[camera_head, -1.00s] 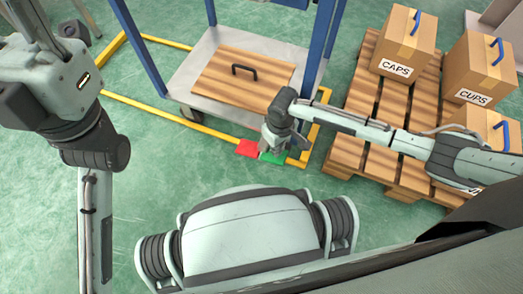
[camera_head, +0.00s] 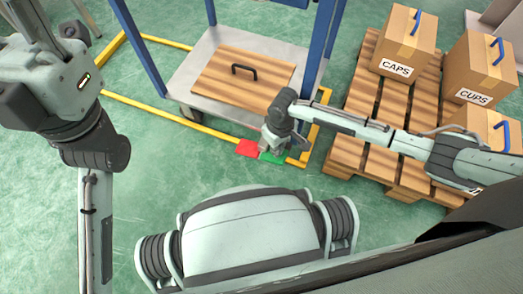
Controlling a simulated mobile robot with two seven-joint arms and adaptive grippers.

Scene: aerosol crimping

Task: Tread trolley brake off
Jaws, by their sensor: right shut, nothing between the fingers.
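The trolley (camera_head: 190,75) has blue posts and a grey deck. At its front edge, low near the floor, are a red pedal (camera_head: 247,148) and a green pedal (camera_head: 273,158) side by side. My right gripper (camera_head: 268,148) points down over the green pedal, close to its boundary with the red one. It is shut and empty, and it hides part of the green pedal. Whether the fingertips touch the pedal cannot be told. My left arm stands at the left edge, and its gripper is not in view.
A wooden board (camera_head: 222,88) with a black handle lies on the deck. Yellow floor lines (camera_head: 135,106) run around the trolley. A pallet (camera_head: 354,141) with cartons, including the CAPS carton (camera_head: 397,68) and CUPS carton (camera_head: 470,96), stands right. Green floor in front is clear.

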